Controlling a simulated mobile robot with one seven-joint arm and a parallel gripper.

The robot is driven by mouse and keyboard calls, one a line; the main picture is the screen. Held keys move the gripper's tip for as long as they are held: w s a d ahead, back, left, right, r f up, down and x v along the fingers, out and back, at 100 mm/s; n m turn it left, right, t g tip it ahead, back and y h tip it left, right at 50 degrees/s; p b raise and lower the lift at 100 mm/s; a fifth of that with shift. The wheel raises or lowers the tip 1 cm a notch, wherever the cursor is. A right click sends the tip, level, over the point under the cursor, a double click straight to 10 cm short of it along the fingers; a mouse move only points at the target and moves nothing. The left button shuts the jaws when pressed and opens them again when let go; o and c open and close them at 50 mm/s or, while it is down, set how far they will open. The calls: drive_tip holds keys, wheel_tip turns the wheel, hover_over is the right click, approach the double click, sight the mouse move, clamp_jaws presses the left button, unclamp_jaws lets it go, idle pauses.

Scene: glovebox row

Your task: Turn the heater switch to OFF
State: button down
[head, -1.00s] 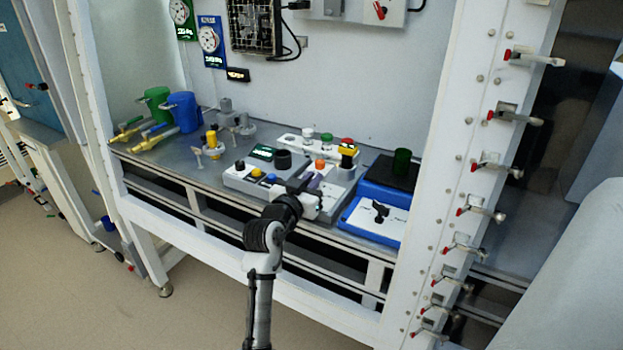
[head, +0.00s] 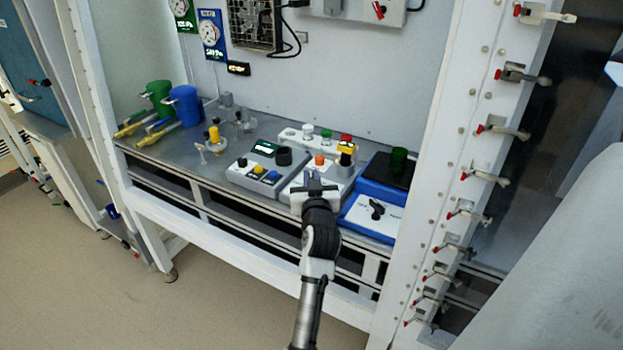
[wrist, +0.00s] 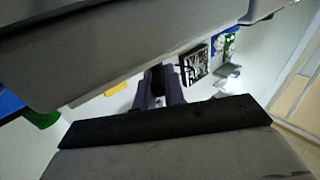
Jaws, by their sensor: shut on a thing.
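My gripper (head: 314,180) is over the front of the light grey module with an orange button (head: 319,161), in the middle of the bench. In the wrist view its fingers (wrist: 158,88) are shut on a small dark part (wrist: 156,74), mostly hidden between them. I cannot read a heater label in any view. A black turn knob (head: 377,210) stands on the white-topped blue unit (head: 368,232) to the right of my gripper, apart from it. A red-handled switch (head: 379,10) is on the grey wall box above.
A grey button box (head: 243,180) is left of my gripper. A green cup (head: 399,160) stands behind the knob. A white post (head: 432,150) with several red-tipped levers bounds the right side. Blue (head: 185,105) and green (head: 160,97) vessels stand at left.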

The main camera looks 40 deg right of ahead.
drive_tip(key=shift+f+n+t+y, duration=0.1)
drive_tip(key=shift+n+t+y, duration=0.2)
drive_tip(key=shift+n+y, duration=0.15)
drive_tip(key=c, duration=1.5)
unclamp_jaws()
drive_tip(key=b+v, duration=0.4)
drive_tip(key=v, duration=1)
drive_tip(key=shift+b, duration=0.35)
drive_tip(key=shift+d, duration=0.1)
